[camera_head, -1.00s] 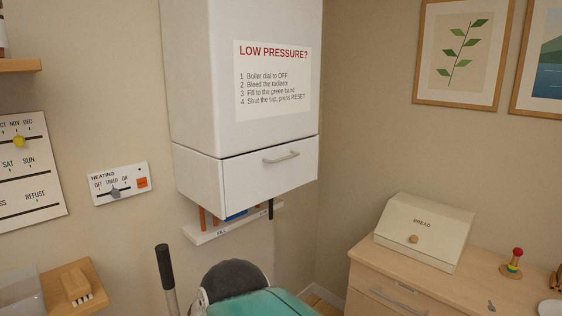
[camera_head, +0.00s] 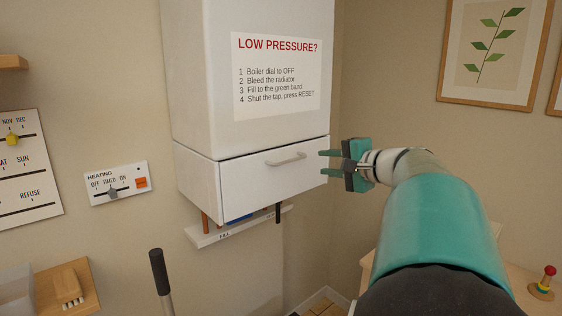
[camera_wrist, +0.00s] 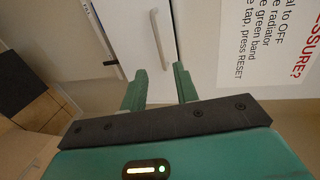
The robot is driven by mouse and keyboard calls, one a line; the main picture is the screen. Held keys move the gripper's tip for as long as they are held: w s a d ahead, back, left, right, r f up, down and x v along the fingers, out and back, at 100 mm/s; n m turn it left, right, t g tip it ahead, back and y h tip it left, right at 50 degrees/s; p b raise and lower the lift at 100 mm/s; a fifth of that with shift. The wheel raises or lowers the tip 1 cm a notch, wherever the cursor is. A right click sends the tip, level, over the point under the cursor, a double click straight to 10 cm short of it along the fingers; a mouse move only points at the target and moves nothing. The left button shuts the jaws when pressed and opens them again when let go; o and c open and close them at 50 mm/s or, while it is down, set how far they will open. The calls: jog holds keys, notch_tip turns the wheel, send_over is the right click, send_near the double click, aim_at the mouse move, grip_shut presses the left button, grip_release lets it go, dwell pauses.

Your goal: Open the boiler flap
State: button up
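The boiler flap (camera_head: 255,182) is the white front panel at the bottom of the white wall-mounted boiler, and it is closed. Its pale bar handle (camera_head: 286,159) runs across its upper part. The handle also shows in the wrist view (camera_wrist: 158,38), beyond the fingers and between their lines. My gripper (camera_head: 325,162) is to the right of the handle in the head view, apart from it. In the wrist view my gripper (camera_wrist: 160,82) has its two green fingers spread with nothing between them.
A shelf marked FILL (camera_head: 235,228) with pipes is under the boiler. A heating panel (camera_head: 118,183) is on the wall to the left. A dark-topped upright handle (camera_head: 158,270) stands in front. A wooden sideboard (camera_head: 515,270) is at the lower right, partly behind my arm.

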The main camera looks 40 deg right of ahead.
aim_at(291, 161)
jog(key=x, duration=1.2)
jog(key=shift+w+a, duration=0.1)
jog(key=shift+a, duration=0.05)
jog(key=shift+f, duration=0.1)
grip_shut()
